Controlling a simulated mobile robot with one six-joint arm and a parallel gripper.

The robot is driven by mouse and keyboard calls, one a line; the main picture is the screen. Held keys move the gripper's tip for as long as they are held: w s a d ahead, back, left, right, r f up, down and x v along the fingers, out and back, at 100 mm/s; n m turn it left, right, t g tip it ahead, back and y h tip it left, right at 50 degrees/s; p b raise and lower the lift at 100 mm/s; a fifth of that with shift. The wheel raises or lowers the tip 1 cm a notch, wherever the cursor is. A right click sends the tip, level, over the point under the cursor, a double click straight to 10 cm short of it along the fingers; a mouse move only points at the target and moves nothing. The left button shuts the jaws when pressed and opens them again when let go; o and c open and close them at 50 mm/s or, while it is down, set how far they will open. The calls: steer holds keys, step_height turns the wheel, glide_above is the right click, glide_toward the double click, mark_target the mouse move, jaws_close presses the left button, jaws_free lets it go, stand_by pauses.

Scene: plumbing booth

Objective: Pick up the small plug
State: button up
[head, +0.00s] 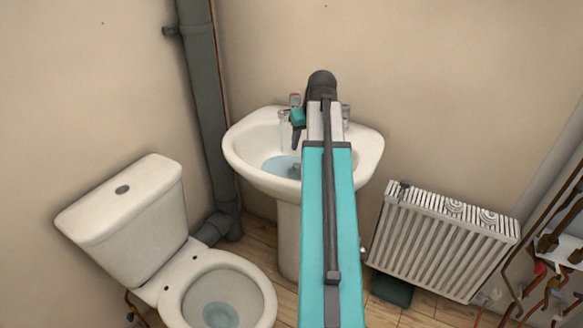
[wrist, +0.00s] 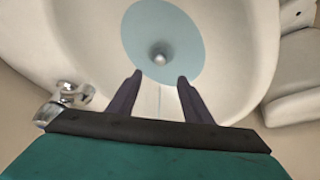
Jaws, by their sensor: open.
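The small plug (wrist: 158,54) shows as a small, rounded grey knob at the bottom of the washbasin (wrist: 95,45), in the pale blue water (wrist: 185,38). My gripper (wrist: 158,82) is open and empty. In the wrist view its two dark fingers stand apart below the plug in the picture, with the plug roughly in line with the gap between them. In the head view my gripper (head: 296,146) hangs over the white basin (head: 247,150), partly hidden by my arm. I cannot clearly make out the plug there.
A tap (wrist: 70,93) stands on the basin rim, left of my gripper in the wrist view. A toilet (head: 130,215) is left of the basin and a white radiator (head: 430,240) is right. A grey pipe (head: 205,100) runs up the wall.

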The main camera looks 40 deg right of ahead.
steer(key=shift+w+f, duration=0.1)
stand_by(0.3)
glide_above(297, 164)
steer(key=s+a, duration=0.1)
steer(key=s, duration=0.2)
steer(key=shift+a+f, duration=0.1)
steer(key=shift+f, duration=3.75)
steer(key=shift+w, duration=0.1)
steer(key=shift+w+b+x, duration=0.2)
steer(key=shift+b+x, duration=0.2)
steer(key=shift+x, duration=2.2)
steer(key=shift+r, duration=0.1)
jaws_close()
